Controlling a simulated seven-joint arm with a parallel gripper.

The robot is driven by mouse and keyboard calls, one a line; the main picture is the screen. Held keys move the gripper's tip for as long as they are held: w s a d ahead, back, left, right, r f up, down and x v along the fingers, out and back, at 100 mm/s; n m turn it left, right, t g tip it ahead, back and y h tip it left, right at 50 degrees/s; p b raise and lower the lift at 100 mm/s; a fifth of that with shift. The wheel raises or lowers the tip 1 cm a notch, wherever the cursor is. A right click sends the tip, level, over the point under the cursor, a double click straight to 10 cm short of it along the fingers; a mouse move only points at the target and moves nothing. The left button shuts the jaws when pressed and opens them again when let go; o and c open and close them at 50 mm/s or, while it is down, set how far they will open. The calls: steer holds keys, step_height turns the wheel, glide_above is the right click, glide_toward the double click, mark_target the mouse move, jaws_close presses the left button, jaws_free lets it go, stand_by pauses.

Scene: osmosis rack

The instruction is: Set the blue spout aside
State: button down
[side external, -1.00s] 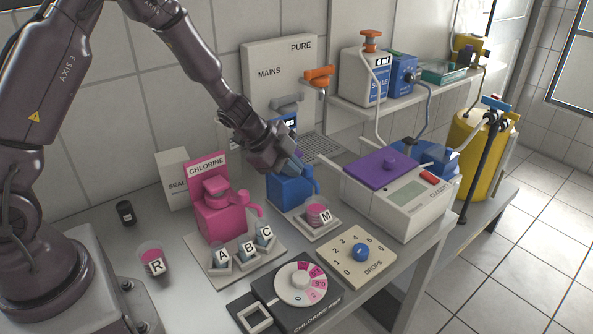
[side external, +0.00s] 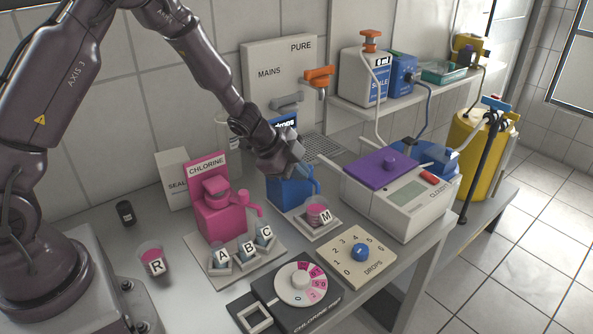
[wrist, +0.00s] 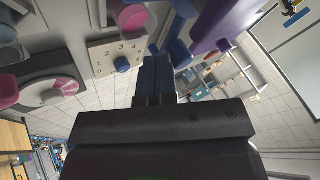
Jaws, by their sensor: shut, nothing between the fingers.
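The blue spout (side external: 314,183) sits on the right side of the blue drops dispenser (side external: 286,192), behind the small cup marked M (side external: 318,212) with pink liquid. My gripper (side external: 298,168) is just above the dispenser's top, to the upper left of the spout, and hides part of the dispenser. In the wrist view the fingers (wrist: 154,72) are together with nothing between them. A blue part (wrist: 178,52) shows right beside the fingertips there; whether they touch it I cannot tell.
The pink chlorine dispenser (side external: 222,214) stands left, with cups A, B and C before it. A white meter with a purple lid (side external: 383,168) stands close on the right. The drops dial (side external: 345,262) and chlorine dial (side external: 298,290) are in front. Some counter at left is bare.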

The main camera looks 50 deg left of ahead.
mark_target(311, 165)
steer(key=shift+w, duration=0.15)
steer(key=w+n+y, duration=0.1)
steer(key=n, duration=0.1)
steer(key=w+n+y, duration=0.1)
steer(key=n, duration=0.1)
steer(key=w+n+y, duration=0.1)
steer(key=n+y, duration=0.1)
steer(key=shift+w+d, duration=0.35)
steer(key=shift+w, duration=0.05)
steer(key=shift+w+a+n+y, duration=0.2)
steer(key=shift+w+n+y, duration=0.35)
steer(key=shift+n, duration=0.45)
steer(key=shift+s, duration=0.15)
steer(key=shift+s+a, duration=0.35)
steer(key=shift+s, duration=0.3)
